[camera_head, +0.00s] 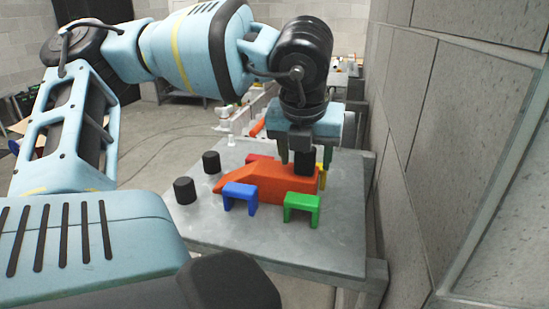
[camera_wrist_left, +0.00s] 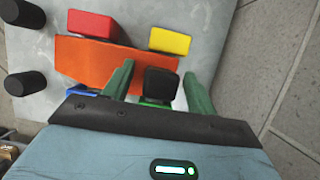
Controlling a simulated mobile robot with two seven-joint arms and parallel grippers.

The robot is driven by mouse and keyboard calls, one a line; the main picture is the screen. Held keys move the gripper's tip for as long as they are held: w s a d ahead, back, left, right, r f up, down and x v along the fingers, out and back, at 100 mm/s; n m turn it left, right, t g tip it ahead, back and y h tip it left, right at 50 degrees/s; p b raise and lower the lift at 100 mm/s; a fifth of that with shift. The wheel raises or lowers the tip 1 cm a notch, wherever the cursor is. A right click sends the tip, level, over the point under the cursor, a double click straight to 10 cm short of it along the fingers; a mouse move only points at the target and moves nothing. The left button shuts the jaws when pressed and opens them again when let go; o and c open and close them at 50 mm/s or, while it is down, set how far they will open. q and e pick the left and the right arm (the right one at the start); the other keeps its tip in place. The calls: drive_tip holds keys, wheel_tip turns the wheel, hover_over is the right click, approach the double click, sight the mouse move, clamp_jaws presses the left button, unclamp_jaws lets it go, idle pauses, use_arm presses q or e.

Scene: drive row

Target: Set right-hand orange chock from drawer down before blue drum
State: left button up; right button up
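A large orange wedge-shaped block (camera_head: 262,180) lies on a grey table; it also shows in the left wrist view (camera_wrist_left: 90,62). A black upright block (camera_head: 304,163) stands at its thick right end. My left gripper (camera_head: 305,158) points down there. Its green fingers stand on either side of the black block, with gaps showing in the left wrist view (camera_wrist_left: 160,80), so it is open. I see no drawer and no blue drum, and cannot tell whether the orange block is a chock. My right gripper is not in view.
A blue bracket (camera_head: 240,197) and a green bracket (camera_head: 302,207) stand at the orange block's near side. Red (camera_wrist_left: 95,25) and yellow (camera_wrist_left: 170,40) blocks are at its far side. Two black cylinders (camera_head: 185,190) (camera_head: 211,162) stand left. A wall (camera_head: 450,130) borders the right. The table's front is clear.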

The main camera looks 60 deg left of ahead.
use_arm(q)
clamp_jaws()
drive_tip(key=shift+r, duration=0.1)
idle(0.3)
